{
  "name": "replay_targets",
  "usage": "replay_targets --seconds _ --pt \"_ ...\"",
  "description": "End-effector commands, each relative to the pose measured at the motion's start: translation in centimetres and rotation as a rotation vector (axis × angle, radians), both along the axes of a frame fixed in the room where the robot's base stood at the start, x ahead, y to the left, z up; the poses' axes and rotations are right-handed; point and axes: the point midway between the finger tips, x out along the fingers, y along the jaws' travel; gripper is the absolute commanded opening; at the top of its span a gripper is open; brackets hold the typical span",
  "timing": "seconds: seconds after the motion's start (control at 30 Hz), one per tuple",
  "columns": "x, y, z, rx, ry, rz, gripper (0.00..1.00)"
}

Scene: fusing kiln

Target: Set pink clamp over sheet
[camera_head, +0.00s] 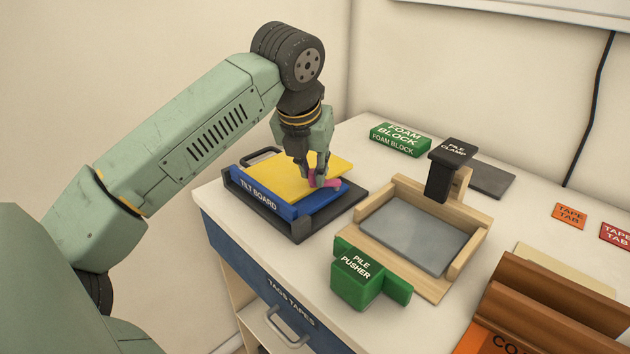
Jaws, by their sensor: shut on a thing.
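The pink clamp (332,184) is at the right front part of the yellow sheet (264,176). My gripper (317,180) points down over the sheet and is shut on the pink clamp, which is partly hidden by the fingers. The sheet lies on the blue tilt board (262,200), which sits in a dark base (352,197) at the left end of the worktop. I cannot tell whether the clamp touches the sheet.
Right of the tilt board is a wooden frame (383,254) with a grey plate, a black pile clamp (440,175) and a green pile pusher (358,285). A green foam block (400,139) lies behind. Tape tabs (569,215) and a brown ridged piece (550,310) are at right.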

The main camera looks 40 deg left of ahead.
Motion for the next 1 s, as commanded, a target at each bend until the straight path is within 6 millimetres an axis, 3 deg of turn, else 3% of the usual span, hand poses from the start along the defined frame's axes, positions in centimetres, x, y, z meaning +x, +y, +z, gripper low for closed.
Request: replay_targets --seconds 0.5,1.0 --pt "1.4 1.1 0.2 0.0 -0.001 -0.364 0.0" --pt "1.7 1.3 0.1 0.0 -0.001 -0.445 0.0"
